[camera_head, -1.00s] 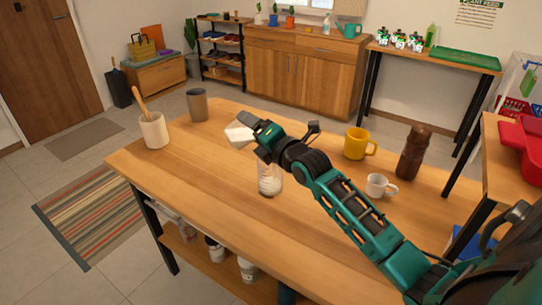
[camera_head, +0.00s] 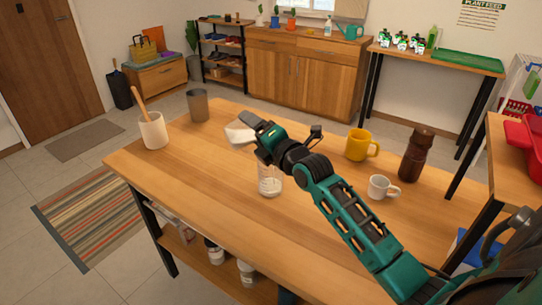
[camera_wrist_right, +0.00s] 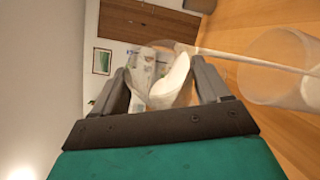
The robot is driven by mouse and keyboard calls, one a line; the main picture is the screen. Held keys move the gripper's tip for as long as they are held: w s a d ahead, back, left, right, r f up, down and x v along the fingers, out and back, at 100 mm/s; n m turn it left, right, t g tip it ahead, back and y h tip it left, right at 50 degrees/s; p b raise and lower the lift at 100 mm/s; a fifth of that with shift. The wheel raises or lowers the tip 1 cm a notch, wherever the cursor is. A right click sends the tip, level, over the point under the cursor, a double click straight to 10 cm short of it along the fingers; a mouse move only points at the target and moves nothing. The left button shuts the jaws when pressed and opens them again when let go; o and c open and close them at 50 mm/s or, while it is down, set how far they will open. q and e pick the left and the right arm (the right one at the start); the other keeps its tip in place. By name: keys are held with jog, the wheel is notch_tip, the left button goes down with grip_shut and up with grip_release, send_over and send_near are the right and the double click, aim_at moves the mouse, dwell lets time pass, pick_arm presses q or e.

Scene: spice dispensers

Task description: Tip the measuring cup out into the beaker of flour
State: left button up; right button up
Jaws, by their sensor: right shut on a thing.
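The measuring cup (camera_head: 238,133) is clear with white stuff in it. My right gripper (camera_head: 252,130) is shut on it and holds it above the table, up and to the left of the beaker in the head view. In the right wrist view the cup (camera_wrist_right: 160,82) sits between the fingers, with the white stuff lying to one side. The beaker of flour (camera_head: 269,184) stands upright on the table below my right wrist; its top is partly hidden by my arm. A clear vessel, apparently the beaker (camera_wrist_right: 278,68), shows at the right of the wrist view.
On the wooden table (camera_head: 200,170) stand a utensil crock (camera_head: 153,133), a grey tumbler (camera_head: 197,106), a yellow mug (camera_head: 358,146), a white cup (camera_head: 381,187) and a brown mill (camera_head: 415,155). The table is clear left of the beaker.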

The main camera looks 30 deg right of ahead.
pick_arm(q)
jog(key=shift+w+d+f+b, duration=0.35)
jog(key=shift+d+f+b, duration=0.1)
jog(key=shift+f+b, duration=0.2)
pick_arm(e)
jog(key=shift+s+d+r+m+t, duration=0.15)
jog(key=shift+m+t, duration=0.15)
jog(key=shift+m, duration=0.4)
pick_arm(q)
jog(key=shift+s+d+f+b, duration=0.5)
jog(key=shift+s+d, duration=0.15)
jog(key=shift+s, duration=0.1)
pick_arm(e)
jog(key=shift+s+d+r+m+t, duration=0.15)
jog(key=shift+d+m+t, duration=0.15)
jog(key=shift+d+m, duration=0.4)
dwell(0.5)
